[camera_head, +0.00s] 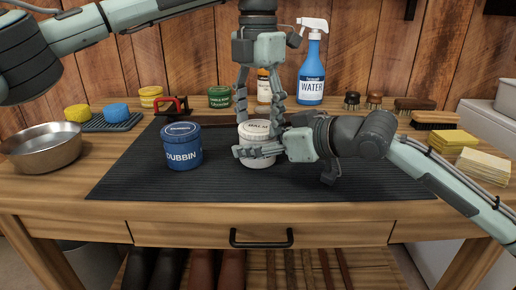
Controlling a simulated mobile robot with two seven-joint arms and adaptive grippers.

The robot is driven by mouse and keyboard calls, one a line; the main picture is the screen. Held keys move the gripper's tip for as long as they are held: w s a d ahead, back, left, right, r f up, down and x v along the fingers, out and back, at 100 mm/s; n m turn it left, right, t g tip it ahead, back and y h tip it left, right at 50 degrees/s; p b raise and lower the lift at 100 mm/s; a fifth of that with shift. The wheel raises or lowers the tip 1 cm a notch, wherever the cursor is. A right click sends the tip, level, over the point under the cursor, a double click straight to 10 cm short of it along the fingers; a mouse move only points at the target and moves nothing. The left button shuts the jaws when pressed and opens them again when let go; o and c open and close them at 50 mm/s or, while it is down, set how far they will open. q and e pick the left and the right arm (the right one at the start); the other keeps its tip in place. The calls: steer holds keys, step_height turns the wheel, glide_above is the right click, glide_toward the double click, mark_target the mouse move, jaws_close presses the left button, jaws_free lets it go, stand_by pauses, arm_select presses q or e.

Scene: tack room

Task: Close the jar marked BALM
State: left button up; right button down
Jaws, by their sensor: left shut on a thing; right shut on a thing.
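The white jar (257,161) stands on the dark mat (133,182). Its white lid (257,129), lettered BALM, sits at the jar's mouth; I cannot tell whether it is seated. My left gripper (259,119) comes straight down from above, its fingers on either side of the lid and shut on it. My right gripper (256,153) reaches in from the right, level, and is shut on the jar's body, covering part of it.
A blue DUBBIN jar (182,150) stands left of the white jar. The mat's front left is clear.

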arm_select(q)
steer(key=m, duration=1)
steer(key=shift+f, duration=0.1)
steer(key=m, duration=0.9)
steer(key=o, duration=1.4)
steer(key=shift+c, duration=0.2)
step_height(320, 180, up, 12)
